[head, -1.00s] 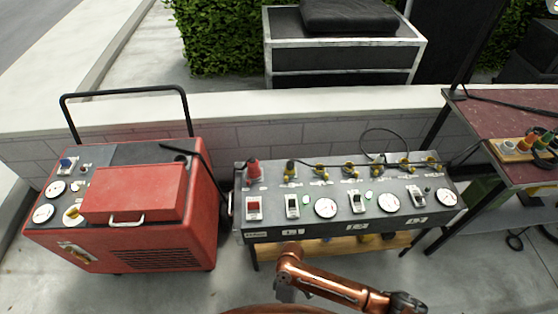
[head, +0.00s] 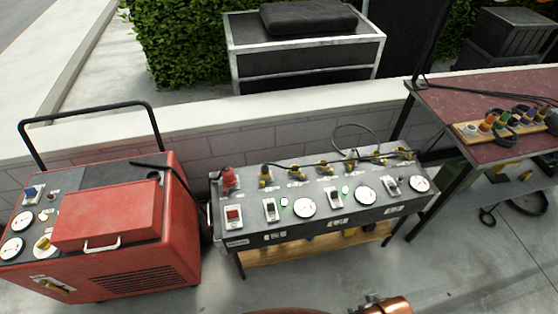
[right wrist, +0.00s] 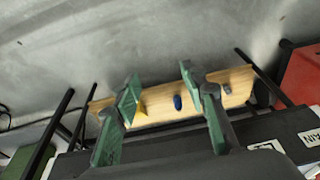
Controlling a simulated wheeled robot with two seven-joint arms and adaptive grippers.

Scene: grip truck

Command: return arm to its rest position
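My right gripper (right wrist: 165,95) shows in the right wrist view with its two green fingers apart and nothing between them. Behind the fingers, a wooden shelf board (right wrist: 155,118) carries a small blue object (right wrist: 178,102). In the head view only a copper-coloured part of my arm (head: 385,307) shows at the bottom edge. Neither gripper shows in the head view, and my left gripper is out of sight.
A grey control panel table (head: 320,215) with dials, switches and plugs stands in the middle. A red generator (head: 110,225) stands at left. A dark red table (head: 480,110) with a plug board (head: 500,124) is at right. A low wall (head: 250,125) runs behind.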

